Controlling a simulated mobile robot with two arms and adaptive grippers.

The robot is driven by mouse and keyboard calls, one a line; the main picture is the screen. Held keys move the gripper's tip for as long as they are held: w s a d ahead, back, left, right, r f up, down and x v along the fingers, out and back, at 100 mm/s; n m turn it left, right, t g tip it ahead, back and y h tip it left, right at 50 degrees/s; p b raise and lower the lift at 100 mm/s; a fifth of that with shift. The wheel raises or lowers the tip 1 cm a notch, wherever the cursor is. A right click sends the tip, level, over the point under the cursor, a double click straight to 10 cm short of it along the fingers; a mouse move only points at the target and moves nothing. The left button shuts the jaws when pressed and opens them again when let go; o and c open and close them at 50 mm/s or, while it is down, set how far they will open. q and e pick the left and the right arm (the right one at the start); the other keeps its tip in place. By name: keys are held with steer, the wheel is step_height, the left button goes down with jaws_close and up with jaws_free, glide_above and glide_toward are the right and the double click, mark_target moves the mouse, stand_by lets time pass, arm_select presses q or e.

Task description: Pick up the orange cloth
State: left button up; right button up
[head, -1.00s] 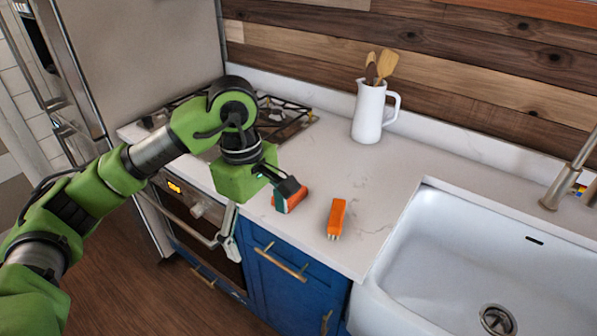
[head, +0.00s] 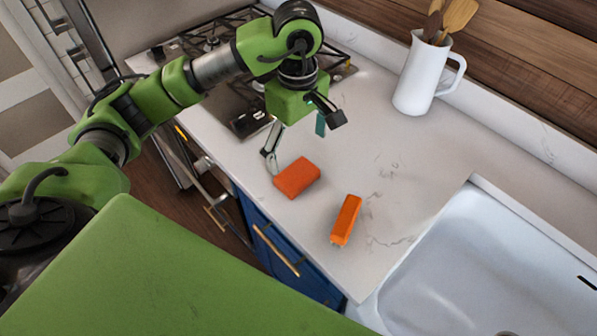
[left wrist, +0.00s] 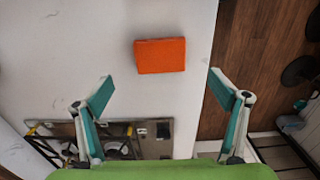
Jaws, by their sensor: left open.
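The orange cloth (head: 297,179) lies on the white counter near its front edge, as a flat, folded-looking block. My left gripper (head: 298,143) is open and empty, its fingers pointing down, just behind the cloth in the head view. The left finger shows close to the cloth's back left corner; I cannot tell whether they touch. In the left wrist view the cloth (left wrist: 160,55) lies whole and uncovered, beyond the open fingertips (left wrist: 160,82) and roughly centred between them. My right gripper is not in view.
An orange brush-like object (head: 346,220) lies right of the cloth. A white jug with wooden utensils (head: 421,76) stands at the back. The sink (head: 490,250) is at the right, the gas hob (head: 215,45) behind my arm. The counter between cloth and jug is clear.

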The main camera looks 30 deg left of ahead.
mark_target(299, 174)
arm_select(q)
step_height(299, 174, down, 4)
steer(key=shift+r, duration=0.25)
steer(key=shift+f+p, duration=0.4)
steer(key=shift+p, duration=0.25)
steer(key=f+p, duration=0.1)
steer(key=f, duration=0.1)
steer(key=f+p, duration=0.1)
steer(key=f, duration=0.1)
steer(key=shift+s+d+f, duration=0.15)
steer(key=shift+d, duration=0.05)
steer(key=shift+f, duration=0.15)
steer(key=c, duration=1.1)
